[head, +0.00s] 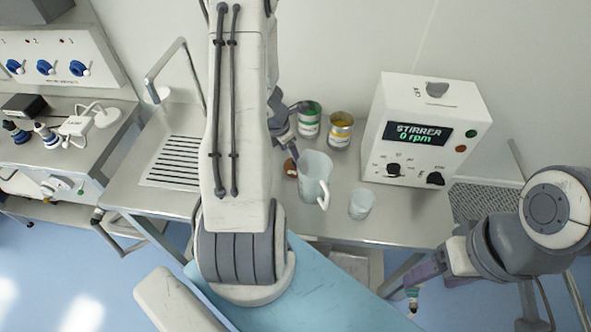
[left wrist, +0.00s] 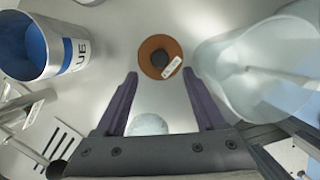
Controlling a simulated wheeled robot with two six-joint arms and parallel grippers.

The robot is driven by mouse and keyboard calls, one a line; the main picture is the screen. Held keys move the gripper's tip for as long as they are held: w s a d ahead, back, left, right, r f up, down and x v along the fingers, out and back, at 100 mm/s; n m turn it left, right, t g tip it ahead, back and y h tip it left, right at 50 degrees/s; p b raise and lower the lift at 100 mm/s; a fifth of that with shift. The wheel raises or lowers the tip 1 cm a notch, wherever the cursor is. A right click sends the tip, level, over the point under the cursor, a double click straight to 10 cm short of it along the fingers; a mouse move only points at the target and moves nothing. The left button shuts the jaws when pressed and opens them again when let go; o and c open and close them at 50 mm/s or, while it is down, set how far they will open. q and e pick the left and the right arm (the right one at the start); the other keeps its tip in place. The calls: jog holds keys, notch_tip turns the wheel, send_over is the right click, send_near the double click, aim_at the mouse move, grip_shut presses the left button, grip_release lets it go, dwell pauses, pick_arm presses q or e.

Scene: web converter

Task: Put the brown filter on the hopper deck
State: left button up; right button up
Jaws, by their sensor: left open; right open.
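The brown filter (left wrist: 152,46) is a round brown disc with a dark centre and a small white label. It lies flat on the steel bench between my left gripper's open fingers (left wrist: 160,76), slightly beyond their tips. In the head view only a brown edge of it (head: 290,168) shows beside the pitcher, and my left gripper (head: 285,142) is over it, mostly hidden by my arm. My right gripper (head: 414,292) is open, low at the right past the bench's front edge. I cannot pick out the hopper deck for sure.
A translucent pitcher (head: 314,180) stands close right of the filter, with a small beaker (head: 362,204) beyond. Green (head: 309,121) and yellow (head: 341,131) cans stand behind. A blue-labelled can (left wrist: 40,45) is left of the filter. The stirrer box (head: 425,130) stands right.

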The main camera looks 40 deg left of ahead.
pick_arm(q)
jog(key=x, duration=0.3)
jog(key=b+x, duration=0.1)
jog(key=x, duration=0.1)
jog(key=shift+w+f+b, duration=0.3)
grip_shut()
